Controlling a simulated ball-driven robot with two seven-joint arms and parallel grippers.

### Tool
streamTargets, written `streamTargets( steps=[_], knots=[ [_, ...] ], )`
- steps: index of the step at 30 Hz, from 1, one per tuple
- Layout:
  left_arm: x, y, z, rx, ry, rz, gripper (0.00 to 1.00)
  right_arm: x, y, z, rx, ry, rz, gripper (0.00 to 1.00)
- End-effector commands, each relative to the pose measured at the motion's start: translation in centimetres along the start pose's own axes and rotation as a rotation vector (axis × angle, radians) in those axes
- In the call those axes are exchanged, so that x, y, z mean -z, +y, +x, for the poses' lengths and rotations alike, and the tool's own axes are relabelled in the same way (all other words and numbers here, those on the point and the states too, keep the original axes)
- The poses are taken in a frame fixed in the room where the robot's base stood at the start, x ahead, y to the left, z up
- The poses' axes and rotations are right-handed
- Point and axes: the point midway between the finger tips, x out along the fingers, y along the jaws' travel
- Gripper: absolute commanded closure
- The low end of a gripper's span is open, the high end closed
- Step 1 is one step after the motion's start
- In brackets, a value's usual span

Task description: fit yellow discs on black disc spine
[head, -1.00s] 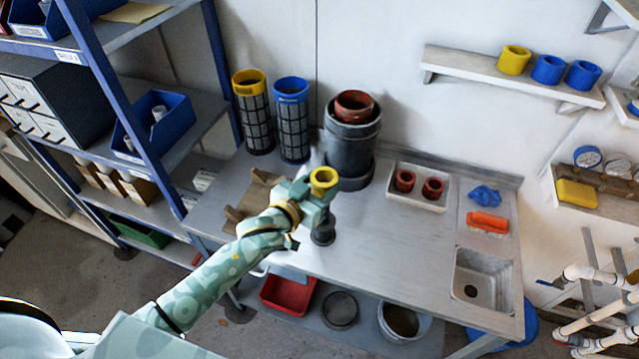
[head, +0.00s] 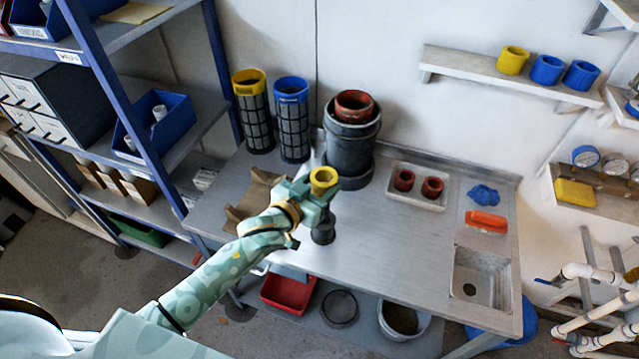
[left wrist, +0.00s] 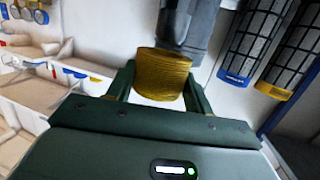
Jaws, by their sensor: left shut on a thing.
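A yellow disc (head: 323,178), a thick open ring, is in the jaws of my left gripper (head: 318,188) over the middle of the bench. It also shows in the left wrist view (left wrist: 162,76) between the two green fingers. The black disc spine (head: 323,234) stands on the bench just below my gripper in the picture; its upper part is hidden by the gripper and disc. I cannot tell how far above the spine the disc is. Another yellow disc (head: 512,61) sits on the wall shelf. My right gripper is not in view.
Behind my gripper stand a dark grey bucket (head: 349,150) with a red ring on top, and the yellow-topped (head: 253,118) and blue-topped (head: 293,125) filter cylinders. A wooden cradle (head: 250,205) lies left. A white tray (head: 418,184) holds two red rings. The front right bench is clear up to the sink (head: 480,277).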

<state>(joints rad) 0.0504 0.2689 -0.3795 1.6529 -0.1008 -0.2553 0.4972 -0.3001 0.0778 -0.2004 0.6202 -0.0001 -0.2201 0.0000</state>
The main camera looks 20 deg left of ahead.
Motion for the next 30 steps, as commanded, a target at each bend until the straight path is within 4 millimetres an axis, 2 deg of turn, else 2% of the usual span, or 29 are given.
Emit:
streamTargets(
  steps=[30],
  knots=[
    [-2.6, 0.0, 0.5, 0.000, 0.000, 0.000, 0.71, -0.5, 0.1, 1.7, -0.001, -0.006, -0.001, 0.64]
  ],
)
